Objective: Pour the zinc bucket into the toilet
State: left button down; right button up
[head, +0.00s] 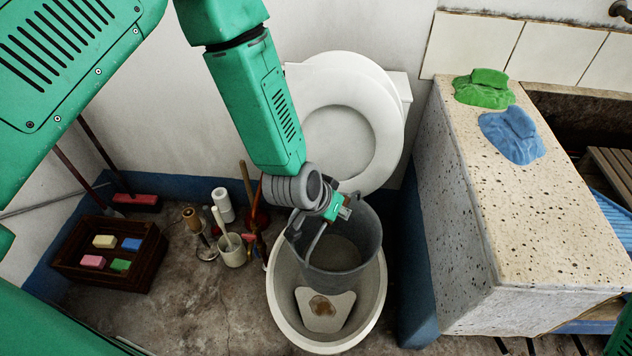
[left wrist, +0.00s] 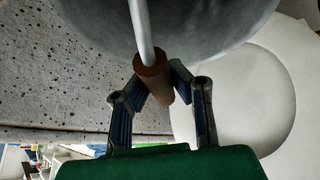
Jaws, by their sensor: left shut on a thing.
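The grey zinc bucket (head: 368,238) hangs over the back part of the toilet bowl, its open top facing up toward the head camera, with greyish-brown contents inside. The white toilet (head: 374,310) has its seat and lid raised against the wall; brownish water shows at the bottom of its bowl. My left gripper (head: 338,208) is at the bucket's top, shut on its handle. In the left wrist view, my left gripper (left wrist: 156,82) closes around the brown handle grip (left wrist: 152,88), with the bucket (left wrist: 170,28) just beyond. Any tilt is hard to judge.
A speckled stone washtrough (head: 530,220) stands close on the right, with green (head: 484,90) and blue (head: 512,136) cloths on it. A wooden crate (head: 110,262) of soaps, a red brush (head: 137,201) and a pot (head: 232,252) of tools stand left.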

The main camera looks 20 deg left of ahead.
pick_arm(q)
jog(key=s+d+p, duration=0.4)
jog(key=d+p, duration=0.2)
jog(key=d, duration=0.1)
pick_arm(e)
notch_tip(320, 180, up, 7)
pick_arm(q)
jog(key=w+a+h+b, duration=0.1)
jog(key=a+h+b, duration=0.1)
jog(key=b, duration=0.5)
jog(key=w+a+f+n+g+h+b, duration=0.1)
jog(key=a+h+b, duration=0.2)
jog(key=b, duration=0.5)
jog(key=w+a+n+g+h+b, duration=0.1)
jog(key=h+b, duration=0.3)
jog(key=b, duration=0.4)
jog(key=shift+a+f, duration=0.35)
jog(key=shift+a, duration=0.4)
jog(key=shift+w+a+b, duration=0.1)
jog(key=shift+a+b, duration=0.25)
jog(key=shift+b, duration=0.95)
pick_arm(e)
notch_tip(320, 180, down, 25)
jog(key=shift+a, duration=0.1)
pick_arm(q)
jog(key=shift+r, duration=0.1)
pick_arm(e)
jog(key=shift+s+r, duration=0.1)
jog(key=shift+r, duration=0.05)
